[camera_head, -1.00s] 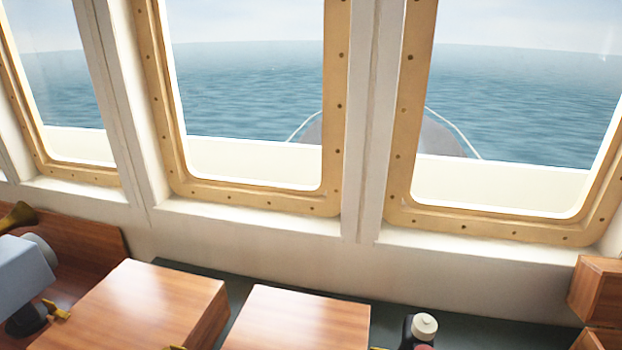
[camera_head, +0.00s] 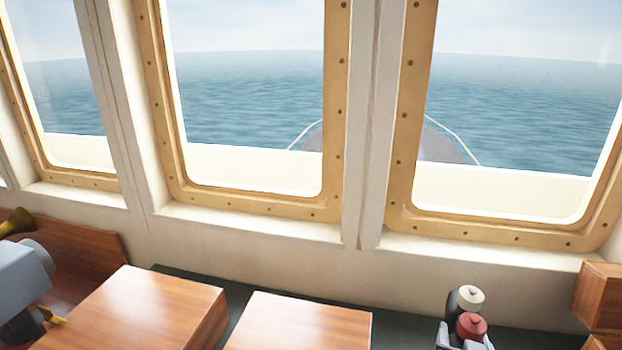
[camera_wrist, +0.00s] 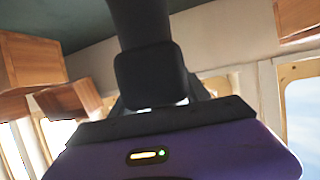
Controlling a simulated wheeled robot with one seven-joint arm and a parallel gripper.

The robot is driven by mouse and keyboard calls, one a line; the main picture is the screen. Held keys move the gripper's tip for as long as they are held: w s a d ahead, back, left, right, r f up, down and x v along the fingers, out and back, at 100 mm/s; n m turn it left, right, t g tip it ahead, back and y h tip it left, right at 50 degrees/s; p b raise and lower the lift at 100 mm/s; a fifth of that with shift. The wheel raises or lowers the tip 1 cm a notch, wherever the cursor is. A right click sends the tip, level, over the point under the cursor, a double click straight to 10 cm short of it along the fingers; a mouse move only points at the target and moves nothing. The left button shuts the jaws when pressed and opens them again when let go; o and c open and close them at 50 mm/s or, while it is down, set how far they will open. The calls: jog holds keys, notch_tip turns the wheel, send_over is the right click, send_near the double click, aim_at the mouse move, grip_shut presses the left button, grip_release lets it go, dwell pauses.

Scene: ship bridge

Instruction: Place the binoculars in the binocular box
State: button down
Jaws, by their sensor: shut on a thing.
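My gripper (camera_wrist: 152,85) fills the lower middle of the wrist view, with a purple body and black fingers. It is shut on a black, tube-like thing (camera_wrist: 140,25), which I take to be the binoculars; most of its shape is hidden. In the head view, a dark piece with cream and red round tops (camera_head: 470,312) shows at the lower right; I cannot tell which parts are binoculars and which gripper. A wooden box (camera_head: 602,292) stands at the right edge, apart from this piece. It may be the binocular box; its inside is not visible.
Two flat-topped wooden blocks (camera_head: 145,310) (camera_head: 300,322) stand at the front. A dark green counter (camera_head: 400,318) runs behind them under the windows. A grey instrument (camera_head: 22,285) and a brass horn (camera_head: 17,221) are at the left. Wooden boxes (camera_wrist: 30,62) show in the wrist view.

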jog(key=d+r+m+g+h+b, duration=0.1)
jog(key=d+r+m+h, duration=0.1)
jog(key=d+r, duration=0.35)
jog(key=d+r+m+g+h, duration=0.1)
jog(key=d+r, duration=0.2)
jog(key=d, duration=0.5)
jog(key=s+d+r+m+g+h, duration=0.2)
jog(key=s+d+r, duration=0.1)
jog(key=d, duration=0.3)
jog(key=s+d+r+m+g+h+b, duration=0.1)
jog(key=s+d+r+m+g, duration=0.1)
jog(key=s+d+r+m, duration=0.1)
jog(key=shift+s+d+r+h, duration=0.4)
jog(key=shift+s+d+r, duration=0.2)
jog(key=shift+s+d, duration=0.85)
jog(key=shift+w+d+f, duration=0.1)
jog(key=shift+w+d, duration=0.05)
jog(key=shift+w, duration=0.05)
